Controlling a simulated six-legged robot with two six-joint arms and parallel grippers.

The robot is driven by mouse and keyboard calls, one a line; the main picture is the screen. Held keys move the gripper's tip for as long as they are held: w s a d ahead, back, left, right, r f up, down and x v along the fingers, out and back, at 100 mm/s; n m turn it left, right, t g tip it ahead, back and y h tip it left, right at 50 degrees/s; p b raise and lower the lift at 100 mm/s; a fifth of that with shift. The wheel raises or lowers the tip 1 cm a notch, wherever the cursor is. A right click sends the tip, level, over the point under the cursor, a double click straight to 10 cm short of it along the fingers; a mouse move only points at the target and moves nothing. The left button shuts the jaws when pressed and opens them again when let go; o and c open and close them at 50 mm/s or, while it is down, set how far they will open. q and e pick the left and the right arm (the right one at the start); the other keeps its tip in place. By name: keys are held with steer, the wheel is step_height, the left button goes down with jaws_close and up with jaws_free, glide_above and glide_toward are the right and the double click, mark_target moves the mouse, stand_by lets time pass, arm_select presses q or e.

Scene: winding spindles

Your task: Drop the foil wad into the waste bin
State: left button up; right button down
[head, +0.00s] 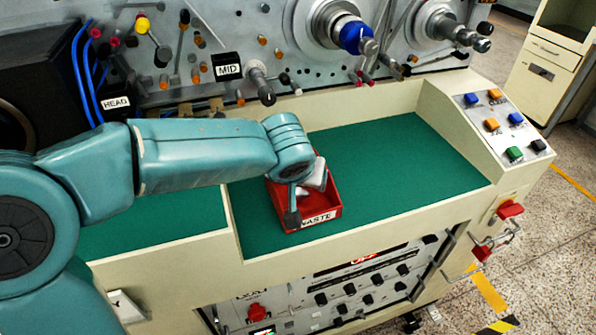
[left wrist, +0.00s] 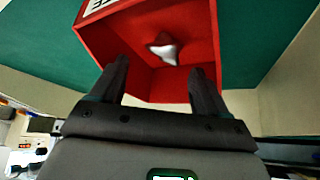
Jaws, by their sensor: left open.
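The red waste bin (head: 334,211) stands on the green bench top in the head view, its label facing the front edge. It fills the upper middle of the left wrist view (left wrist: 205,38). The silvery foil wad (left wrist: 164,49) lies inside the bin, against the red interior, apart from my fingers. My left gripper (left wrist: 160,70) is open, with nothing between its two dark fingers, and its tips are over the bin. In the head view my left wrist and gripper (head: 295,204) cover part of the bin, so the wad is hard to make out there. My right gripper is not in view.
A machine panel with spindles (head: 357,38), knobs and MID and HEAD labels rises behind the bench. A sloped box with coloured buttons (head: 492,125) stands at the right end. The green surface (head: 400,160) right of the bin is clear.

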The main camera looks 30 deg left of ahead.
arm_select(q)
steer(key=p+v, duration=0.1)
steer(key=v, duration=1.4)
steer(key=shift+r, duration=0.4)
steer(key=shift+s, duration=0.25)
